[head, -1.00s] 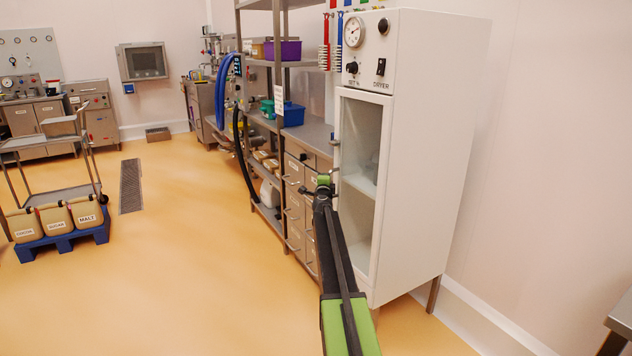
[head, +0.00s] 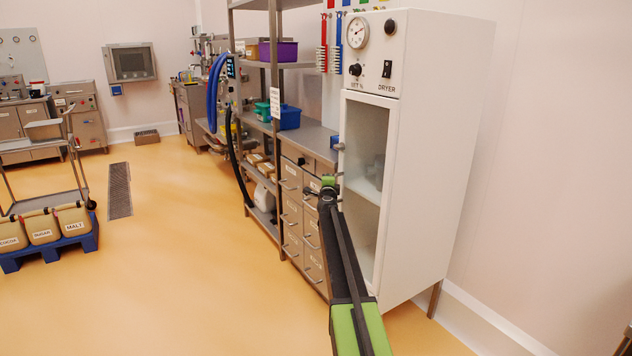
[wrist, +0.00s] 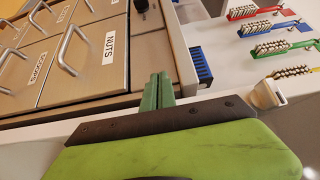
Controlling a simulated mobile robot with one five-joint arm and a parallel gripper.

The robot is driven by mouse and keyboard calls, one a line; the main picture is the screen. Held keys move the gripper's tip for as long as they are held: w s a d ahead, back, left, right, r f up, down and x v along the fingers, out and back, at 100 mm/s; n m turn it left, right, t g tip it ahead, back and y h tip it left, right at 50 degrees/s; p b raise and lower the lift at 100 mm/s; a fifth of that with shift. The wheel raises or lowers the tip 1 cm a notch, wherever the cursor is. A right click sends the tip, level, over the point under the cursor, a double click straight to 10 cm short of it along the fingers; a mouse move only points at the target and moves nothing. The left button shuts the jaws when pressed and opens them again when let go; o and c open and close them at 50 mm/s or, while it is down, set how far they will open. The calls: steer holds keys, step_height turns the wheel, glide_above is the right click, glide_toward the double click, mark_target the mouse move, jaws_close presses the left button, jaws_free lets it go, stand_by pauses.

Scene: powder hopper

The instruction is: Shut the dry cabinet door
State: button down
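The white dry cabinet (head: 446,150), labelled DRYER, stands right of centre in the head view. Its framed glass front (head: 366,150) faces left and shows shelves inside. I cannot tell whether the door is shut or slightly ajar. A small grey handle (head: 338,146) shows at its near-left edge. My gripper (head: 328,181) is at the left edge of the cabinet front, in front of the drawers. In the wrist view its two green fingers (wrist: 158,80) lie together with nothing visible between them. I cannot tell whether they touch the cabinet.
Steel drawers (head: 301,205) and a shelf rack (head: 275,120) stand left of the cabinet. Brushes (wrist: 270,27) hang on the wall. The floor (head: 180,270) between is clear.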

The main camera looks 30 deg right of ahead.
steer(key=a, duration=1.4)
steer(key=shift+s, duration=0.45)
